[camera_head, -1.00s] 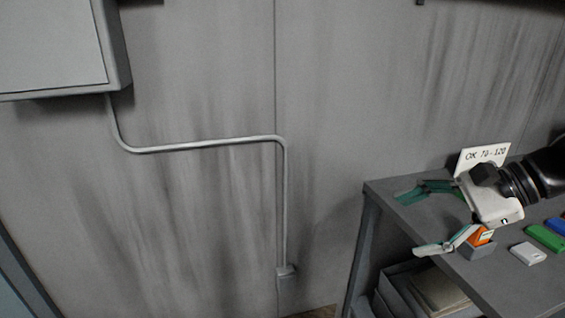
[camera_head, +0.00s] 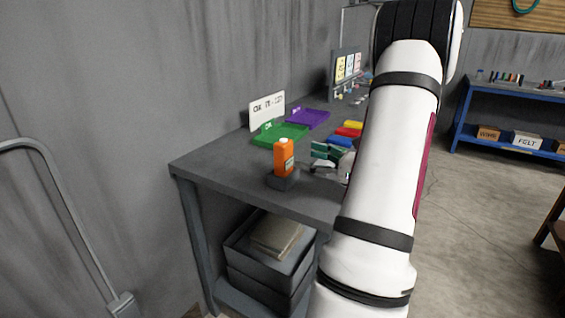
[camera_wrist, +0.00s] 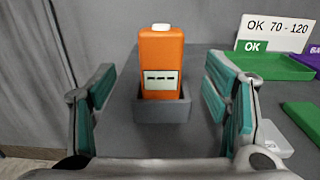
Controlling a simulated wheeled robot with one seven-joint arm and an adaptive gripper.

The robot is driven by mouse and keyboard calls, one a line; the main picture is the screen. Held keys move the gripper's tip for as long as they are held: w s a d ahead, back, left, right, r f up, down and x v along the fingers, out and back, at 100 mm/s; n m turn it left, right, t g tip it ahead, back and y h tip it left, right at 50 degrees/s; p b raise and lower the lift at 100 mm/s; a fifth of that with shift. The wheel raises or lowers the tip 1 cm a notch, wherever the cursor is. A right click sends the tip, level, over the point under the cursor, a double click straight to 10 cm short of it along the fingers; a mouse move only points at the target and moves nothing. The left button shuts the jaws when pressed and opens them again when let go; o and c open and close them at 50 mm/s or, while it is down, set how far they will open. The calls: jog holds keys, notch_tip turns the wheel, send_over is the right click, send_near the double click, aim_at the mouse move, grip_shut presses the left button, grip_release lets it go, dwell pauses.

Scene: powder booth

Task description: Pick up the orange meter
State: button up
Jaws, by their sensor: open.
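The orange meter (camera_head: 284,157) stands upright in a small dark grey holder (camera_head: 283,180) near the front left corner of the grey table. In the wrist view the meter (camera_wrist: 161,62) shows a white top knob and a pale display with dashes, and its lower end sits inside the grey holder (camera_wrist: 162,108). My gripper (camera_wrist: 165,95) is open and empty, with a green-padded finger on each side of the meter in that view. Neither finger appears to touch it. In the head view my gripper (camera_head: 325,158) is at table height, right of the meter, partly hidden by my arm.
Behind the meter are a green tray (camera_head: 280,134), a purple tray (camera_head: 308,118) and a white "OK 70-120" sign (camera_head: 267,110). Red, yellow and blue blocks lie to the right. The table's (camera_head: 215,165) left corner is clear.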

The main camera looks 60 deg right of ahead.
aim_at(289, 152)
jog(key=w, duration=0.8)
jog(key=shift+w+a, duration=0.25)
jog(key=shift+w, duration=0.05)
jog(key=c, duration=1.4)
